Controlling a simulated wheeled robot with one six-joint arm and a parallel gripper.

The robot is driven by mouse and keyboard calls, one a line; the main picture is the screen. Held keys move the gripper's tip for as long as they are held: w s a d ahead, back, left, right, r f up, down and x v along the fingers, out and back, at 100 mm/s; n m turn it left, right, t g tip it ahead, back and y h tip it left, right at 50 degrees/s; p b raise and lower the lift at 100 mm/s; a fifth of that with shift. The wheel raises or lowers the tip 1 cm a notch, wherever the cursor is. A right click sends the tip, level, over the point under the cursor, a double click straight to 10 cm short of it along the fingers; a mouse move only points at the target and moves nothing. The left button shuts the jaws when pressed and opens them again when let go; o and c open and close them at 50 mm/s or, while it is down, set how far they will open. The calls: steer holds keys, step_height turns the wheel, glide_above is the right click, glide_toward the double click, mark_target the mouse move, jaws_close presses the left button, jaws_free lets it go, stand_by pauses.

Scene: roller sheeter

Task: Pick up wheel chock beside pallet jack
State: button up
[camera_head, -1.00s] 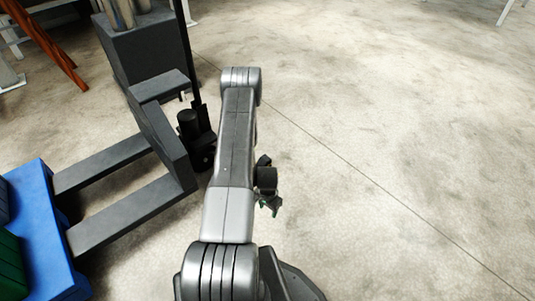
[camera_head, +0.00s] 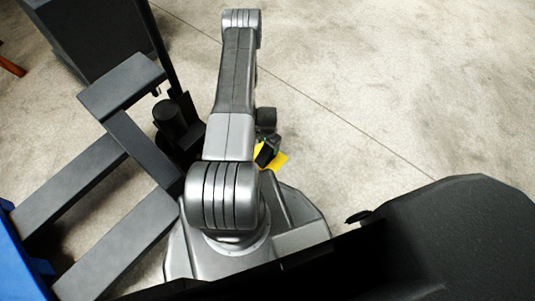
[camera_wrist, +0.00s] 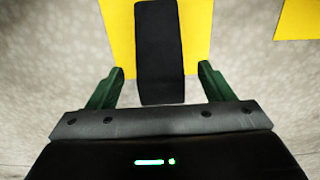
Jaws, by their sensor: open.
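The wheel chock (camera_wrist: 190,20), yellow with a black strip down its middle, lies on the floor at the top centre of the wrist view. Its far end is cut off by the frame. My gripper (camera_wrist: 161,71) is open, with its green fingers on either side of the chock's near part. I cannot tell whether they touch it. In the head view the chock shows as a small yellow patch (camera_head: 281,159) just right of my arm, mostly hidden by my gripper (camera_head: 267,152). The dark pallet jack (camera_head: 123,82) stands to the left of my arm.
A second yellow piece (camera_wrist: 299,20) shows at the wrist view's upper right edge. A dark grey block (camera_head: 85,35) stands behind the pallet jack, and a blue edge (camera_head: 12,265) shows at the far left. The concrete floor right of my arm is clear.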

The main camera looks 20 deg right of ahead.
mark_target(266, 153)
step_height(266, 153, down, 3)
steer(key=shift+r, duration=0.15)
steer(key=shift+c, duration=0.4)
